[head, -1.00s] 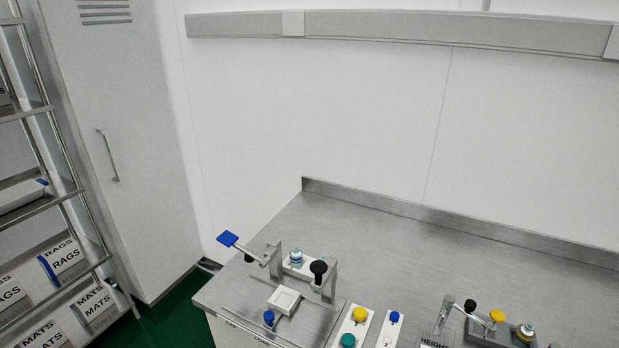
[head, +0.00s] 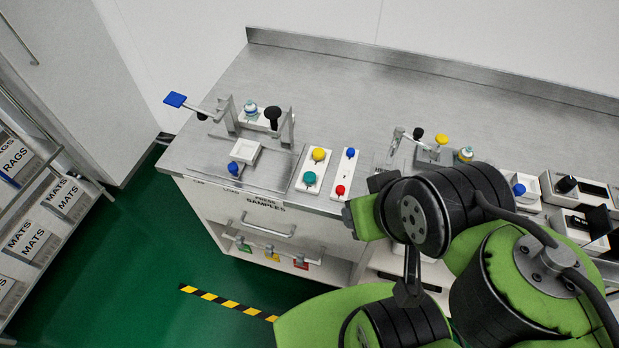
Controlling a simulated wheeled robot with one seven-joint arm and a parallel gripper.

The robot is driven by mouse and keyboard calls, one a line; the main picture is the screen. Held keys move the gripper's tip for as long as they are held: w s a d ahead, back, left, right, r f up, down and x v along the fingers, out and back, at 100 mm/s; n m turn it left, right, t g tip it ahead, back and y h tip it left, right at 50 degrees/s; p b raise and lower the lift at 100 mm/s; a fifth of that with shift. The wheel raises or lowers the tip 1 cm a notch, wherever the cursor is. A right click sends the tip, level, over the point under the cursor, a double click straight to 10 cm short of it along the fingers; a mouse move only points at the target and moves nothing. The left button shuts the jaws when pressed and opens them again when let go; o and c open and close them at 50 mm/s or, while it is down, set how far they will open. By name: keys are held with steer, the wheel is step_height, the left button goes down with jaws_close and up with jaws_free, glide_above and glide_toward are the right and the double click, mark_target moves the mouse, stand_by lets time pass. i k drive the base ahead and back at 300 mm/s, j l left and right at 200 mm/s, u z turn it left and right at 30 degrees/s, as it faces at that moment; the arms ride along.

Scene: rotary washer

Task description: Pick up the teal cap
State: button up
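The teal cap (head: 309,178) is a small round piece at the near end of a white holder (head: 302,188) on the steel bench. A yellow cap (head: 318,154) sits at the far end of the same holder. My green and black arm is at the lower right, in front of the bench and right of the teal cap. I cannot make out my gripper's fingers in this view. Nothing touches the teal cap, and it is in full sight.
A narrow white holder with a blue piece (head: 350,152) and a red piece (head: 340,189) stands just right. A press fixture with a blue-handled lever (head: 175,100) stands left. More devices (head: 440,140) stand right, partly behind my arm. The bench's back (head: 300,65) is clear.

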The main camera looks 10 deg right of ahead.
mark_target(310, 177)
steer(key=l+z, duration=0.1)
steer(key=z, duration=1.4)
steer(key=u, duration=1.7)
steer(key=i+j+u, duration=0.15)
steer(key=j, duration=0.3)
steer(key=j+u, duration=0.1)
steer(key=j, duration=0.35)
steer(key=i+j+u, duration=0.15)
steer(key=j, duration=0.3)
